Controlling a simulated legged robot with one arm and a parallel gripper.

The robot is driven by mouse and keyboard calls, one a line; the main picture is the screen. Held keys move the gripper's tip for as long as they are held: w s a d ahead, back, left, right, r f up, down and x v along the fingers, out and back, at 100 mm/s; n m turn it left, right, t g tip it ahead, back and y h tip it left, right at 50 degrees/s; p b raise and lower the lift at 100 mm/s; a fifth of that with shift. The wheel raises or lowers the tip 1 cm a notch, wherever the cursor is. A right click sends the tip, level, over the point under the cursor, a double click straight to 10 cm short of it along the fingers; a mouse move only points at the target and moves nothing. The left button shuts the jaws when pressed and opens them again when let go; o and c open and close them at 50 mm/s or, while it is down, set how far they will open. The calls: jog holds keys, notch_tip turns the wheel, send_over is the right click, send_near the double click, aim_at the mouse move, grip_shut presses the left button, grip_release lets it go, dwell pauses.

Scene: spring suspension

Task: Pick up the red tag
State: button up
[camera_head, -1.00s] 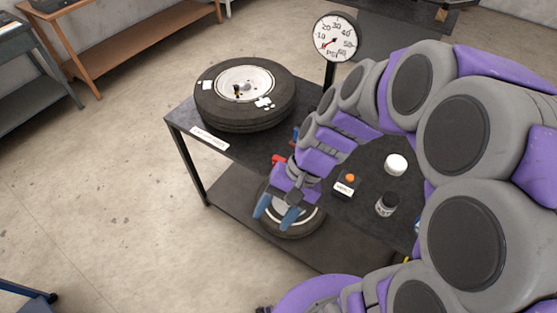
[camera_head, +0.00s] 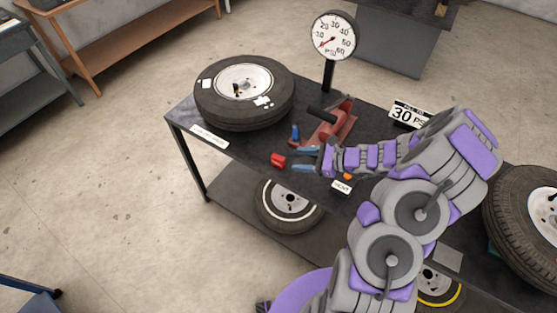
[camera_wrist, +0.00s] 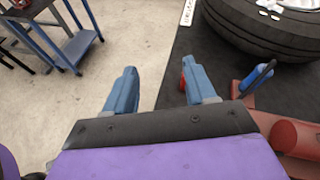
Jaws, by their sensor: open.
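The red tag (camera_head: 278,160) is a small red piece at the front edge of the dark table, in the body camera view. My gripper (camera_head: 293,159) is open, its two blue fingers pointing left, with the tag just beyond the fingertips. In the wrist view my gripper (camera_wrist: 163,70) shows its fingers spread with nothing visible held between them. A sliver of red (camera_wrist: 183,85), seemingly the tag, shows beside the right finger, which hides most of it.
A tyre (camera_head: 212,108) lies on the table's left part. A red tool (camera_head: 332,125) and a blue-handled item (camera_head: 295,134) stand close behind my gripper. A pressure gauge (camera_head: 333,36) rises at the back. Open floor lies left of the table.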

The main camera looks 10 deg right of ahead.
aim_at(278, 160)
jog(key=d+f+m+t+h, duration=0.1)
jog(key=d+f+m, duration=0.1)
jog(key=d+f, duration=0.1)
jog(key=d+f+m+t, duration=0.1)
jog(key=d+f+m, duration=0.1)
jog(key=d+f, duration=0.1)
jog(key=shift+f+h, duration=0.3)
jog(key=shift+h, duration=0.1)
jog(key=shift+w+a+f, duration=0.1)
jog(key=shift+w+f, duration=0.05)
jog(key=shift+f, duration=0.05)
jog(key=b+x, duration=0.2)
jog(key=x, duration=1.5)
grip_shut()
jog(key=shift+r, duration=0.25)
